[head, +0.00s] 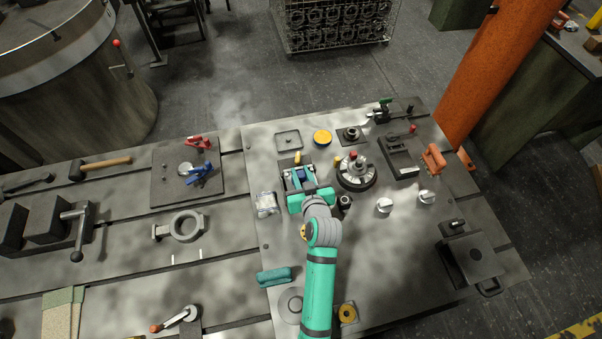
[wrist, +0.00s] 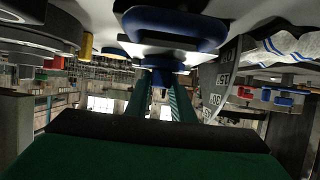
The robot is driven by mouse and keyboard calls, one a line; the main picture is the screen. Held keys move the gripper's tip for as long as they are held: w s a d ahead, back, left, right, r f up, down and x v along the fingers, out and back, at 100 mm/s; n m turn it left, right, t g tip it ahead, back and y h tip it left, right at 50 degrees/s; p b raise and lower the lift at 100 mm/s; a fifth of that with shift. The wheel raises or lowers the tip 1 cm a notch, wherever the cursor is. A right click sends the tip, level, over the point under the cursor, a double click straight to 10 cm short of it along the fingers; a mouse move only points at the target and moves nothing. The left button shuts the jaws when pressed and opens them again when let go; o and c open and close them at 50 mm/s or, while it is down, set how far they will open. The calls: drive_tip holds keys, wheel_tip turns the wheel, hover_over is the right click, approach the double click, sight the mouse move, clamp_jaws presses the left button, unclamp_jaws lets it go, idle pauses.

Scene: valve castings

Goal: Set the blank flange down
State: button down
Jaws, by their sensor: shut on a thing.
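In the head view only a little blue (head: 301,174) shows between the jaws, above a dark square patch. The gripper hides most of it, and I cannot tell whether it touches the surface below.
The round fixture (head: 355,172) with a red knob stands close to the right. The white cloth (head: 266,203) lies close to the left. A shallow tray (head: 288,139) and yellow tin (head: 322,137) stand behind. White knobs (head: 426,197) stand farther right.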

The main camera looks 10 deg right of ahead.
drive_tip(key=shift+f, duration=0.15)
drive_tip(key=c, duration=1.4)
unclamp_jaws()
drive_tip(key=shift+c, duration=0.2)
drive_tip(key=shift+s, duration=0.1)
drive_tip(key=v, duration=1)
drive_tip(key=shift+s, duration=0.35)
